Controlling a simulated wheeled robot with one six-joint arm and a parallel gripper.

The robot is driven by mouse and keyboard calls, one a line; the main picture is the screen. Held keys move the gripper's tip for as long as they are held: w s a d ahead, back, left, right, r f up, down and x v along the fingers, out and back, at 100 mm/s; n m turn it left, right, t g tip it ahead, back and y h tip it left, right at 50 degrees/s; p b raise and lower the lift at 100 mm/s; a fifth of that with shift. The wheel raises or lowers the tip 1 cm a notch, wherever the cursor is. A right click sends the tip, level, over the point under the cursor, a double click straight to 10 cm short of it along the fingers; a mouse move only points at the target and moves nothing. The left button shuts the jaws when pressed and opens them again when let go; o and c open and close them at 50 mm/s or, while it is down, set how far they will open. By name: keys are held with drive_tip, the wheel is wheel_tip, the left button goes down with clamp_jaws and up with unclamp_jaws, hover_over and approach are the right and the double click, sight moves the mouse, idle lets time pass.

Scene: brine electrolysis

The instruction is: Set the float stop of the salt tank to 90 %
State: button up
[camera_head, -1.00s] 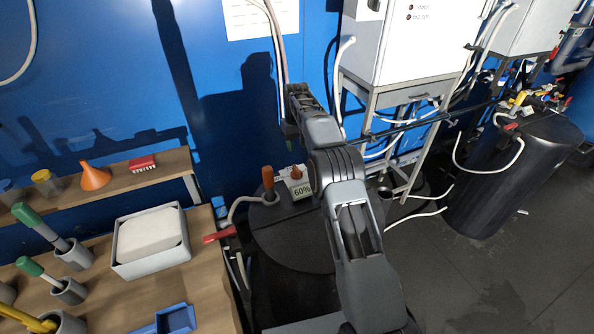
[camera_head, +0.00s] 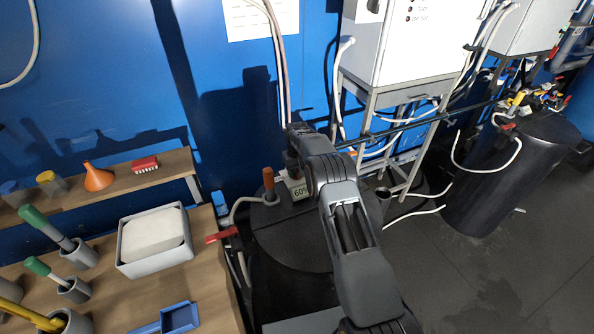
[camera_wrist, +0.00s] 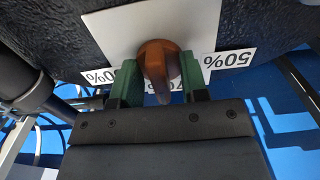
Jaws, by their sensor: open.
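The salt tank (camera_head: 290,245) is a dark round tank beside the bench in the head view. A pale plate with a "60%" label (camera_head: 300,192) stands on its top. In the wrist view the float stop knob (camera_wrist: 158,62) is orange-brown, with a pointer towards my gripper's body, in front of a grey plate (camera_wrist: 108,30). An upside-down "50%" label (camera_wrist: 228,60) is on the right; other labels are partly hidden. My gripper (camera_wrist: 160,74) is open, with one green finger on each side of the knob. Contact cannot be told. My arm largely hides the knob in the head view.
An orange-topped fitting (camera_head: 268,180) with a hose stands left of the label. A red-handled valve (camera_head: 222,235) sits at the bench edge. A white cabinet (camera_head: 410,45) on a frame stands behind right. A second black tank (camera_head: 510,170) is further right.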

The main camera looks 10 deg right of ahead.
drive_tip(key=shift+c, duration=0.3)
clamp_jaws()
drive_tip(key=shift+f+b, duration=0.1)
drive_tip(key=shift+b, duration=0.2)
drive_tip(key=shift+f+m+b, duration=0.1)
drive_tip(key=shift+m+b, duration=0.85)
drive_tip(key=shift+m, duration=0.15)
drive_tip(key=m+b, duration=0.2)
drive_tip(key=m, duration=0.1)
drive_tip(key=shift+m, duration=0.3)
drive_tip(key=m+b, duration=0.1)
drive_tip(key=m, duration=0.3)
drive_tip(key=shift+r, duration=0.2)
drive_tip(key=shift+m, duration=2)
